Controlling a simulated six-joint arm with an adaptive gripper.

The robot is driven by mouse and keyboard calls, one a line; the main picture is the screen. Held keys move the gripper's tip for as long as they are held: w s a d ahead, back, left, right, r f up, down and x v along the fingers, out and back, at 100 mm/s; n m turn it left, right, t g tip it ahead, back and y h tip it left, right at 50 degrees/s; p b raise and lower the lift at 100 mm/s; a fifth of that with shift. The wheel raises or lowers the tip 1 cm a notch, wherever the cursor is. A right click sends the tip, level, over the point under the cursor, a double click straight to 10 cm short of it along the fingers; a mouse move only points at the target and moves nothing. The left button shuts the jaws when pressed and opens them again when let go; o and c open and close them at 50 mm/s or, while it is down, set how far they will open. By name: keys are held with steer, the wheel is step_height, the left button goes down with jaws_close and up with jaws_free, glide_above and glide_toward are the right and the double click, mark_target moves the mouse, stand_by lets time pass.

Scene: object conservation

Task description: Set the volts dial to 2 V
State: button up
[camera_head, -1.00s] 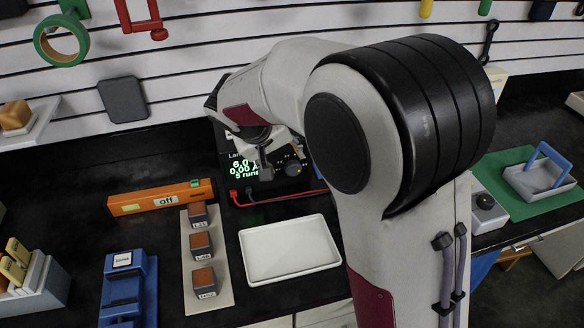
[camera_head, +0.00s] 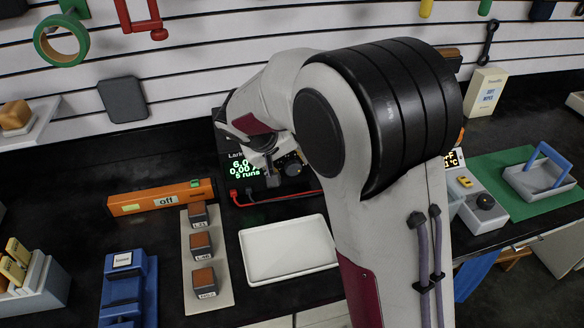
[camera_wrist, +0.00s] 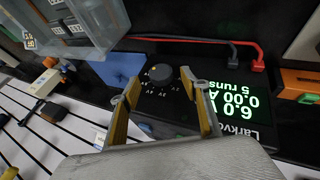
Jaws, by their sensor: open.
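The black Larkv… power supply (camera_head: 228,158) stands at the back of the bench, its name partly cut off. Its green display (camera_wrist: 232,105) reads 6.0 V and 0.00 A in the wrist view, which is upside down. A dark round dial (camera_wrist: 161,73) with small white markings around it sits beside the display. The dial (camera_head: 293,169) also shows in the head view, next to my gripper (camera_head: 271,170). In the wrist view my gripper (camera_wrist: 158,84) is open and empty, its fingers reaching toward either side of the dial. I cannot tell whether they touch it.
Red and black leads (camera_head: 285,197) run along the front of the supply. A white tray (camera_head: 243,262), a strip with several labelled blocks (camera_head: 222,275) and an orange "off" bar (camera_head: 130,204) lie in front.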

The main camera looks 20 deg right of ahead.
mark_target(293, 169)
steer(key=shift+x, duration=1.9)
steer(key=c, duration=1.1)
